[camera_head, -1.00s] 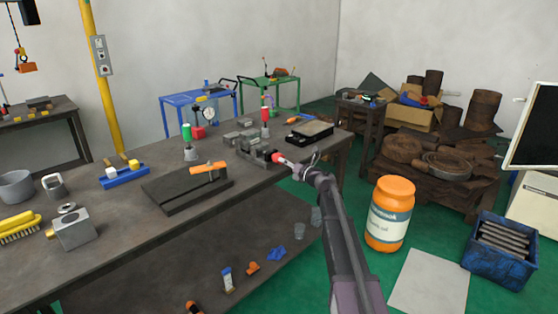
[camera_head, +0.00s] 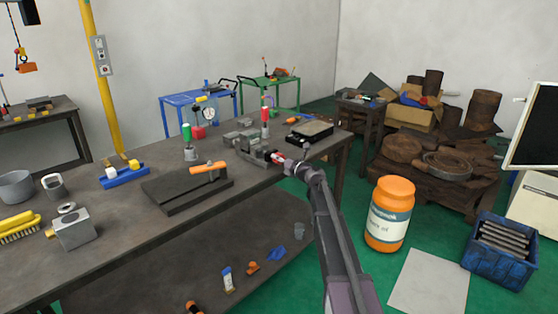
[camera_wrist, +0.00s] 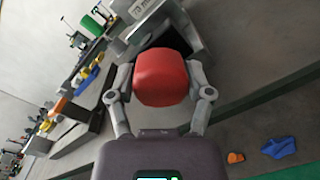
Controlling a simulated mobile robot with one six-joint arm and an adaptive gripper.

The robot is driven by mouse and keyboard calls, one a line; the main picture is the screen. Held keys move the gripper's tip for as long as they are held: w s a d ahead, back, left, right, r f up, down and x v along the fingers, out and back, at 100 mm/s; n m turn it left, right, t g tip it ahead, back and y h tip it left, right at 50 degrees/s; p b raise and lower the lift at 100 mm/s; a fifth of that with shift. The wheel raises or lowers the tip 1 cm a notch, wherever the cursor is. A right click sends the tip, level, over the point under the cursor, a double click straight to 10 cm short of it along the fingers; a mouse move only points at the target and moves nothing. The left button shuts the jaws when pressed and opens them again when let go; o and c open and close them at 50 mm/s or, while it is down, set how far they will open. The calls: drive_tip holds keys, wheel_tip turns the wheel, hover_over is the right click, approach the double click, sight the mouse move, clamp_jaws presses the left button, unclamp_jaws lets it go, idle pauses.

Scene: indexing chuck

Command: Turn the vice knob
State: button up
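The vice (camera_head: 250,151) is a small grey metal tool near the right end of the long dark bench. Its red vice knob (camera_wrist: 160,77) fills the middle of the wrist view, and a little red shows at my gripper's tip in the head view (camera_head: 277,158). My gripper (camera_head: 284,163) is at the bench's front edge. In the wrist view, its two fingers (camera_wrist: 160,80) lie against the left and right sides of the knob and look shut on it. The knob hides part of the vice and the inner finger faces.
A black plate with an orange-handled tool (camera_head: 208,168) lies left of the vice. Behind the vice stands a red-topped upright tool (camera_head: 265,120), with a dark tray (camera_head: 308,131) to the right. An orange drum (camera_head: 390,214) stands on the floor right of my arm.

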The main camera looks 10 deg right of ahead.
drive_tip(key=shift+c, duration=1.3)
drive_tip(key=shift+n, duration=0.4)
